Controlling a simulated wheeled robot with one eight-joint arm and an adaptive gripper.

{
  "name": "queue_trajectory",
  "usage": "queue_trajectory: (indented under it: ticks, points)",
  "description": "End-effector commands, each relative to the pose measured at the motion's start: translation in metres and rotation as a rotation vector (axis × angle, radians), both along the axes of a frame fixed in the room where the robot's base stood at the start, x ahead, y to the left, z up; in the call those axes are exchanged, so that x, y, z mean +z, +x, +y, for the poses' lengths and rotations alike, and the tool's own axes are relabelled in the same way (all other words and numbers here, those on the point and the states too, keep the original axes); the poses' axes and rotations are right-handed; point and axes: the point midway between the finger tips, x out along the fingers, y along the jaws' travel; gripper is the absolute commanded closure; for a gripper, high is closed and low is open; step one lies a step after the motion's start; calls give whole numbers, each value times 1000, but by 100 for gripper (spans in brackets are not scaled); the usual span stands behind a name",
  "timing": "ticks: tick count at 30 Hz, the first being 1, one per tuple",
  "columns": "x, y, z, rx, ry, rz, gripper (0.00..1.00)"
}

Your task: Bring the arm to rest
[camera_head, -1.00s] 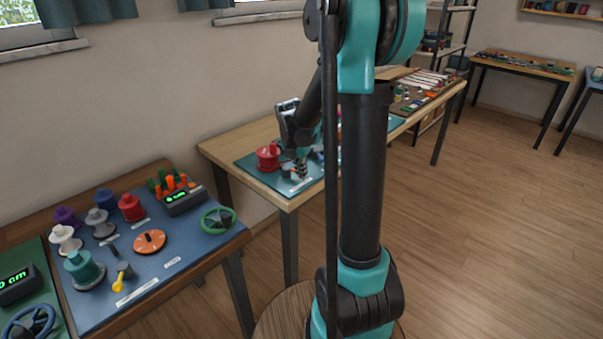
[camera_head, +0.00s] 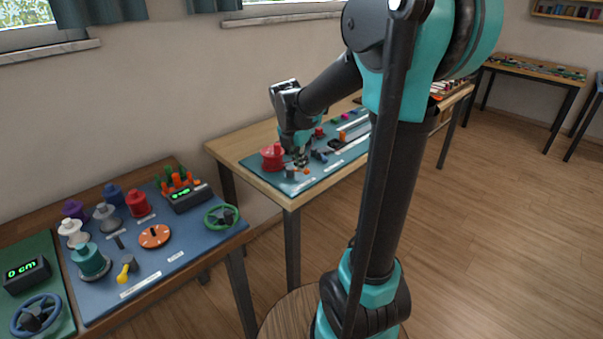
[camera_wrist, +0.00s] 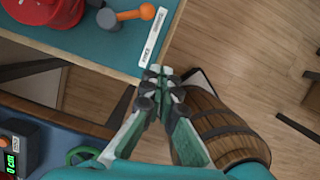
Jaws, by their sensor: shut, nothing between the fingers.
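My gripper (camera_wrist: 157,82) is shut and empty in the wrist view, its fingertips together. There it hangs over the front edge of the teal-matted table (camera_wrist: 85,62), beside a white label strip (camera_wrist: 153,36). In the head view my gripper (camera_head: 299,158) is small and partly hidden by my own arm, near the red spool (camera_head: 272,156) on the teal mat (camera_head: 318,178). My arm is bent, with its elbow high and its forearm reaching down toward that table.
A blue mat (camera_head: 140,278) at the left carries several spools, an orange dial (camera_head: 154,236), a green handwheel (camera_head: 221,217) and a display (camera_head: 188,197). A wooden barrel (camera_wrist: 213,130) stands below my gripper.

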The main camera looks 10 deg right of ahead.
Motion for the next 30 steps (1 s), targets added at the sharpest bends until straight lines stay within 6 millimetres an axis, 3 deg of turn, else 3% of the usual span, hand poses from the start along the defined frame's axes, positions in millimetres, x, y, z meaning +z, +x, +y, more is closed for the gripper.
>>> queue_trajectory:
  ticks: [6,11,30]
  points:
    - [15,-5,2,-8,2,-2,100]
    - [8,-19,-2,-160,45,-42,100]
    - [-74,-149,-14,-1640,519,-298,100]
